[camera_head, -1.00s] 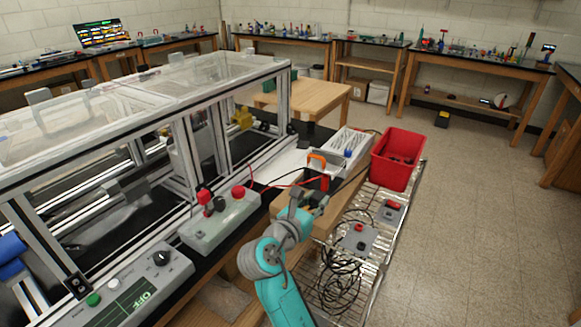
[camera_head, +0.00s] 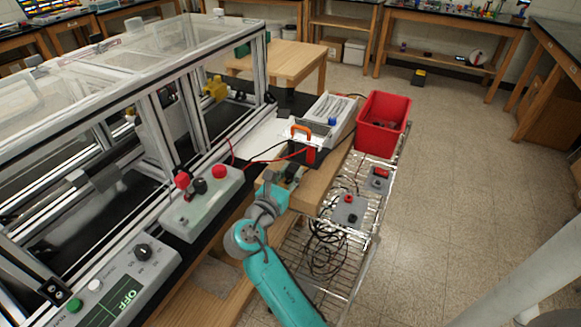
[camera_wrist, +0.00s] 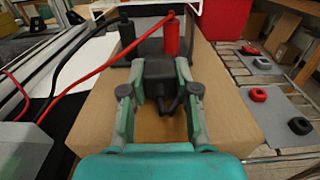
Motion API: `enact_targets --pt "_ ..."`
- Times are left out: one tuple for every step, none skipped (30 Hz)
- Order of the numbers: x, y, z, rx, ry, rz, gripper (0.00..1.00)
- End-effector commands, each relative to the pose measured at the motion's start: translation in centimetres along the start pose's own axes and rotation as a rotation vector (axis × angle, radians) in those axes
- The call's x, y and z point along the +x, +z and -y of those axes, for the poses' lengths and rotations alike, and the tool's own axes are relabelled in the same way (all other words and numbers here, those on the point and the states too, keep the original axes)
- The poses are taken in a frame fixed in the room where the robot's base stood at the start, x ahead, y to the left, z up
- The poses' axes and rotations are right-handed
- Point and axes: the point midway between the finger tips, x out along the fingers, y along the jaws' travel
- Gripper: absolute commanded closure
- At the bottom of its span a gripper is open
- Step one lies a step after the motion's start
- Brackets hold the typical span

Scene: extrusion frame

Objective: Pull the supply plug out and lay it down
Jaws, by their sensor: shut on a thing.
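My gripper (camera_wrist: 159,108) has its two fingers shut on a dark block-shaped plug (camera_wrist: 160,72), with short dark cable stubs on its near side. The wrist view does not show clearly whether the plug is still seated in the dark piece behind it. Just beyond stand an upright black lead plug (camera_wrist: 127,36) and an upright red lead plug (camera_wrist: 171,40), their wires running left.
The control box (camera_head: 203,200) with red and black knobs and the panel reading OFF (camera_head: 124,290) are left. A red bin (camera_head: 383,122), a white tray (camera_head: 331,112), grey pads (camera_head: 349,211) and a coiled cable (camera_head: 325,250) lie right. Some bare board surrounds my gripper.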

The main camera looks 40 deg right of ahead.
Motion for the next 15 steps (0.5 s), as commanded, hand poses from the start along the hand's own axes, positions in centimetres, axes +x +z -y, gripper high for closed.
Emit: enact_targets --pt "0.00 -0.38 0.01 -0.001 0.000 0.000 1.00" --pt "0.00 -0.56 0.01 -0.001 0.000 -0.001 1.00" --pt "0.00 -0.76 0.01 -0.001 0.000 -0.001 1.00" --pt "0.00 -0.89 0.01 -0.001 0.000 -0.001 1.00" --pt "0.00 -1.00 0.01 -0.001 0.000 -0.001 1.00" --pt "0.00 -1.12 0.01 -0.001 0.000 -0.001 1.00" --pt "0.00 -1.19 0.01 -0.001 0.000 -0.001 1.00" --pt "0.00 -1.24 0.01 0.000 0.000 -0.001 1.00" --pt "-0.01 -1.30 0.01 0.000 0.000 -0.001 1.00" --pt "-0.01 -1.33 0.01 0.000 0.000 -0.001 1.00" --pt "-0.01 -1.35 0.01 0.001 0.000 0.000 1.00" --pt "0.00 -1.36 0.00 0.001 0.000 0.000 1.00" --pt "-0.01 -1.37 0.00 0.001 0.000 0.000 1.00" --pt "0.00 -1.37 0.00 0.001 0.000 0.000 1.00" --pt "0.00 -1.36 0.00 0.001 0.000 0.000 1.00"
